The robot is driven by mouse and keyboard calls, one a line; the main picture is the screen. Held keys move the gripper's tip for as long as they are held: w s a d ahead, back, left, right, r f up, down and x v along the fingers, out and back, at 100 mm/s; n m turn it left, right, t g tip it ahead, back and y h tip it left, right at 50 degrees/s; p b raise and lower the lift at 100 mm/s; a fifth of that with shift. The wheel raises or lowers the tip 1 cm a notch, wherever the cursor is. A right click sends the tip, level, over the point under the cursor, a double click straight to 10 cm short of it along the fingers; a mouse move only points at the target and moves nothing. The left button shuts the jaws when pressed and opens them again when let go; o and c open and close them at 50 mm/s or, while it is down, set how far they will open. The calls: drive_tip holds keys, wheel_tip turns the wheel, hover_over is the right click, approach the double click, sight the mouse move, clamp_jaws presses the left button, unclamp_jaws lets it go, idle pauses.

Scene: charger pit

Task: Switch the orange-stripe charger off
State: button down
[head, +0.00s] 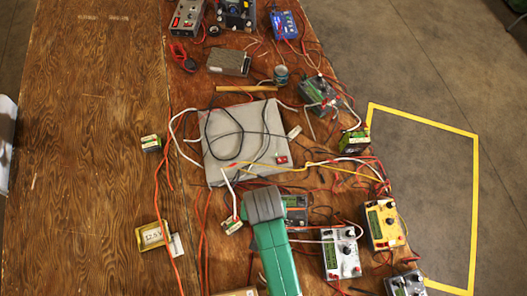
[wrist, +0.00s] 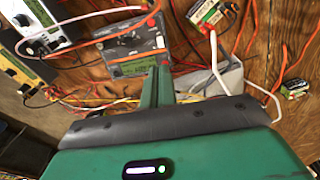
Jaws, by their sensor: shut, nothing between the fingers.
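The orange-stripe charger (head: 296,203) is a dark grey box with an orange band and a small screen, in the lower middle of the head view. My gripper (head: 264,204) is over its left part and hides some of it. In the wrist view the charger (wrist: 128,42) lies just beyond the fingertips, its green screen and a dark knob showing. My gripper (wrist: 160,76) is shut and empty, its green fingers pointing at the charger's screen side. I cannot tell whether the fingers touch it, nor make out its switch position.
A white charger (head: 341,253) and a yellow charger (head: 383,224) stand to the right. A large grey box (head: 246,143) lies behind. Loose wires and small battery packs (head: 354,142) surround the charger. The wooden table's left side (head: 90,150) is mostly clear.

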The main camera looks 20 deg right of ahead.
drive_tip(key=shift+r, duration=0.1)
drive_tip(key=f, duration=0.4)
drive_tip(key=f+b, duration=0.1)
drive_tip(key=f, duration=0.4)
drive_tip(key=f+b, duration=0.1)
drive_tip(key=f, duration=0.4)
drive_tip(key=shift+w+d, duration=0.2)
drive_tip(key=shift+w, duration=0.15)
